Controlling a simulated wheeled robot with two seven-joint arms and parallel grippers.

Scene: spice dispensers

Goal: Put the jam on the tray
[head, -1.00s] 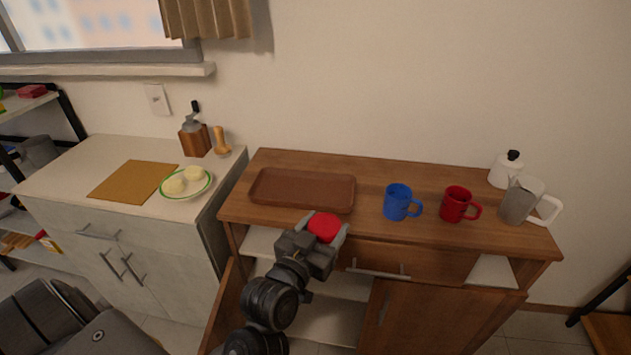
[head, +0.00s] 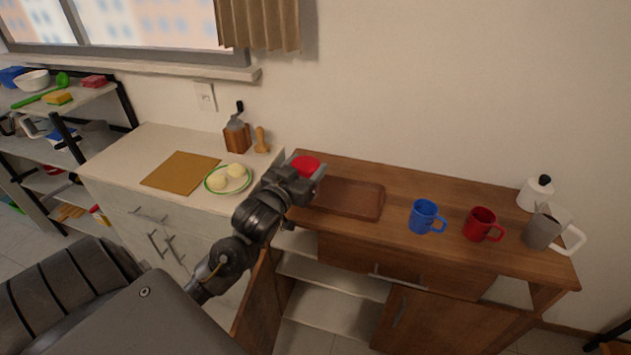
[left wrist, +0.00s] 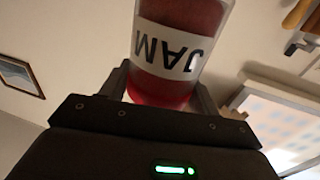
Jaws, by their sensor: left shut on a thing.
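The jam jar has a red lid (head: 305,165) that shows in the head view at the tip of my left arm. In the left wrist view the jar (left wrist: 176,50) has red contents and a white label reading JAM. My left gripper (head: 303,178) is shut on the jar, one finger on each side of it. The brown tray (head: 362,200) lies on the wooden cabinet. In the head view the gripper and jar overlap the tray's left end and hide it; I cannot tell their height above it. My right gripper is not in view.
A blue mug (head: 424,216), a red mug (head: 482,225) and a metal moka pot (head: 543,230) stand right of the tray. A plate (head: 228,180) with pale round food and a pepper mill (head: 237,136) are on the left counter. The lower cabinet door is open.

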